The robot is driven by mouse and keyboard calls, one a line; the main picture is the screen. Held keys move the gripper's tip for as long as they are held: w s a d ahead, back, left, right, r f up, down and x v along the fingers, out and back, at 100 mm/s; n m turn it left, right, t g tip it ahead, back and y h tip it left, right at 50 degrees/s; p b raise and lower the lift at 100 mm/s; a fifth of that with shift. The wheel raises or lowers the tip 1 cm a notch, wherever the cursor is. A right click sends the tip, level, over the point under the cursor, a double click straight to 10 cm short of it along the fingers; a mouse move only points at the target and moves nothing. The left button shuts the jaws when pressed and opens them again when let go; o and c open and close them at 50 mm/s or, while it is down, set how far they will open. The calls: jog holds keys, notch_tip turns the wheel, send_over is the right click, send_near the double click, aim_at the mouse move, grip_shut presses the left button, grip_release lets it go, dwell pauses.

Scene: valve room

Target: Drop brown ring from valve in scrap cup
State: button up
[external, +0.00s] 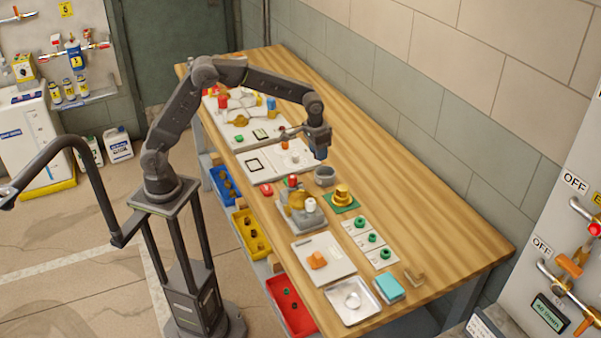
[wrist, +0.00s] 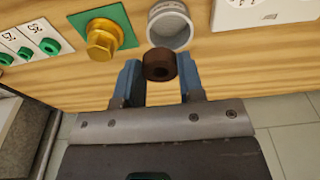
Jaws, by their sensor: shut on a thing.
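The brown ring (wrist: 159,65) is between the blue fingertips of my gripper (wrist: 160,78) in the wrist view. My gripper is shut on it and holds it above the bench. The grey scrap cup (wrist: 170,27) stands just beyond the ring in the wrist view, open side up, and its inside looks empty. In the external view the cup (external: 325,175) stands below my gripper (external: 319,154). The ring cannot be made out there. A brass valve part (wrist: 102,38) stands on a green mat (wrist: 122,22) left of the cup; it also shows in the external view (external: 342,194).
A grey valve fixture (external: 301,214) stands close to the cup. Green rings (external: 372,238) sit on white labelled cards nearby. A white tray (external: 283,158) lies on the other side of the cup. The bench (external: 420,205) toward the wall is clear.

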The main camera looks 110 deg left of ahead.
aim_at(323, 168)
jog(key=shift+w+a+f, duration=0.6)
jog(key=shift+w+f, duration=0.05)
jog(key=shift+f, duration=0.15)
jog(key=shift+w+f, duration=0.1)
jog(key=shift+f, duration=2.95)
jog(key=o, duration=1)
jog(key=shift+c, duration=0.2)
jog(key=shift+r, duration=0.15)
notch_tip(323, 168, up, 14)
jog(key=s+d, duration=0.1)
jog(key=shift+f, duration=0.25)
